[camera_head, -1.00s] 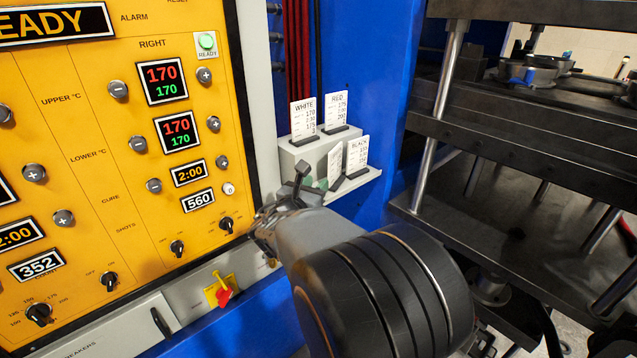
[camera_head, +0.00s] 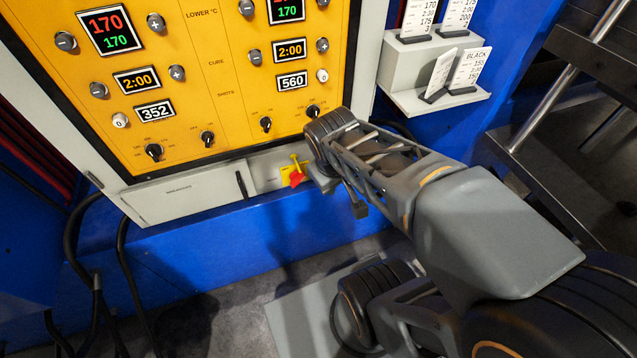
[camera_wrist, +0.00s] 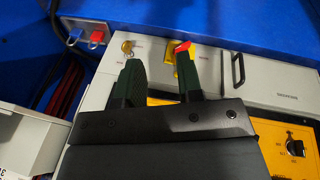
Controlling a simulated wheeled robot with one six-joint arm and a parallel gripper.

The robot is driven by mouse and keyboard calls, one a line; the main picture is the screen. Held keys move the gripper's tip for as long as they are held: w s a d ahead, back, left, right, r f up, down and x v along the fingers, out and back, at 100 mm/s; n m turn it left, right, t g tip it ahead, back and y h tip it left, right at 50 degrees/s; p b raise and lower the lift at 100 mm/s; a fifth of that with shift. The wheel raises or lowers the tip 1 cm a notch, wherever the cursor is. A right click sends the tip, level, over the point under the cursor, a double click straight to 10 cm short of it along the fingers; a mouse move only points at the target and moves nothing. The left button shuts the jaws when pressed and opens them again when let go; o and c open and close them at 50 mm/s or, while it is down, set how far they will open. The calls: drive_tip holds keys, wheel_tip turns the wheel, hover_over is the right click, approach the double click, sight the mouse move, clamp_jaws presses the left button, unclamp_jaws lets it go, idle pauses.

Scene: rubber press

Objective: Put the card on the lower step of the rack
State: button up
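The grey two-step rack (camera_head: 413,55) is fixed to the blue wall right of the yellow panel. On its lower step (camera_head: 415,104) a white card (camera_head: 441,69) stands turned and tilted in a dark foot, close beside the BLACK card (camera_head: 468,70). Whether the two touch I cannot tell. My gripper (camera_head: 342,197) is below and left of the rack, away from the cards, in front of the strip under the panel. In the wrist view my gripper (camera_wrist: 158,72) has its two dark green fingers apart with nothing between them.
Two cards, a left one (camera_head: 420,18) and a right one (camera_head: 458,15), stand on the upper step. A red and yellow switch (camera_head: 296,174) is near my gripper. The yellow panel (camera_head: 228,105) has several knobs. Metal press columns (camera_head: 560,85) stand at right.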

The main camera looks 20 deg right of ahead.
drive_tip(key=a+m+y, duration=0.1)
drive_tip(key=a, duration=0.1)
drive_tip(key=a+m+y, duration=0.1)
drive_tip(key=a, duration=0.1)
drive_tip(key=shift+r+t, duration=0.15)
drive_tip(key=shift+t, duration=0.15)
wheel_tip(320, 180, up, 10)
drive_tip(key=p, duration=0.8)
drive_tip(key=shift+s+a+f+t, duration=0.15)
drive_tip(key=shift+f+t, duration=0.05)
drive_tip(key=shift+t, duration=0.1)
drive_tip(key=shift+o, duration=0.3)
